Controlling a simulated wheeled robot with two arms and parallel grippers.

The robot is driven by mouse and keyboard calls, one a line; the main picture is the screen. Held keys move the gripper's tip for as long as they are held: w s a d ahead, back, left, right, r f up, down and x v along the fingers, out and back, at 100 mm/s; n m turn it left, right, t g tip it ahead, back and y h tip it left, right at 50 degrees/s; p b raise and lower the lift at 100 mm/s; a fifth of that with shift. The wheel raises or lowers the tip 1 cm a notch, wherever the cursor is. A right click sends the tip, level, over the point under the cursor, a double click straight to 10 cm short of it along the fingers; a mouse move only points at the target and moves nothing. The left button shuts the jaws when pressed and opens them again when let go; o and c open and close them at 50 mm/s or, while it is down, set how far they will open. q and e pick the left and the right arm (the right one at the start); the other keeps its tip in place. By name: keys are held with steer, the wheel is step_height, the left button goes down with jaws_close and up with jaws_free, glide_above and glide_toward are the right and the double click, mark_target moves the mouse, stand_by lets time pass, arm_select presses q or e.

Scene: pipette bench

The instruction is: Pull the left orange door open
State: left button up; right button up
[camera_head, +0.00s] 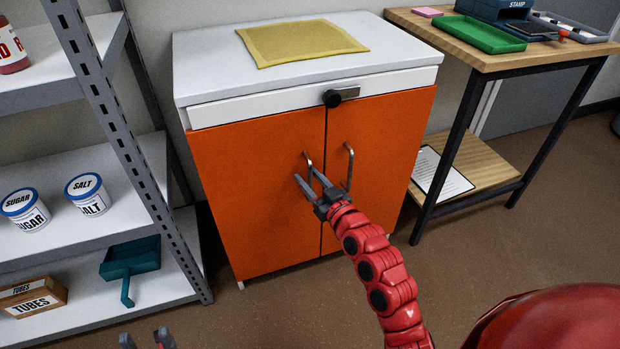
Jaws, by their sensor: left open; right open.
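The left orange door (245,200) of the white-topped cabinet is shut, flush with the right orange door (388,145). Its thin metal handle (307,157) stands near the middle seam. My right gripper (305,173) is open at this handle, with its fingers seeming to lie on either side of it. I cannot tell whether they touch it, and the gripper hides the handle's lower part. The right door's handle (349,165) is just to the right, apart from the fingers. My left gripper (147,338) is open and empty at the bottom edge, low and left, far from the door.
A grey shelf rack (130,120) with tubs and boxes stands close on the left. A dark round knob (332,99) sits above the door seam. A wooden-topped table (455,40) stands to the right. The floor (270,310) before the cabinet is clear.

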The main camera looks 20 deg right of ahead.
jaws_close()
stand_by(1.4)
